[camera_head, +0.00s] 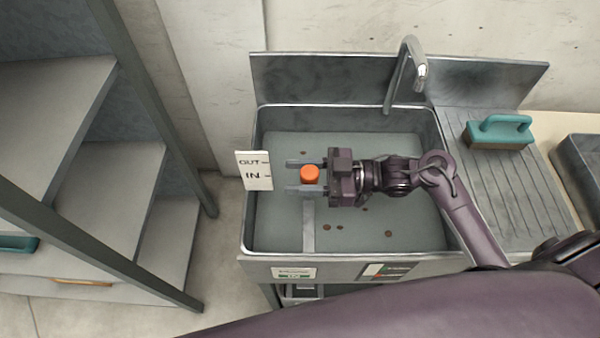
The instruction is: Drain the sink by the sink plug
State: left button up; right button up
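The metal sink (270,239) holds greyish water with several small brown specks. An orange plug knob (310,174) shows over the left part of the basin, near the white OUT/IN sign (254,170). My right gripper (306,176) reaches in from the right, its fingers pointing left. Its two fingers are apart, one on each side of the orange knob, with gaps visible between finger and knob. A grey strip runs below the knob toward the front of the sink. I cannot tell the fingers' height against the knob. My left gripper is not in view.
A curved faucet (408,75) stands at the back of the sink. A teal-handled brush (499,131) lies on the ribbed drainboard (500,190) at right. A grey tray (582,165) is at the far right. Grey shelves (100,190) stand at left.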

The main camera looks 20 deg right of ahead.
grip_shut()
notch_tip(320, 180, up, 4)
jog(key=p, duration=0.3)
jog(key=shift+r+p, duration=0.1)
jog(key=shift+p, duration=0.25)
jog(key=shift+o, duration=1.7)
grip_release()
jog(key=shift+f, duration=0.2)
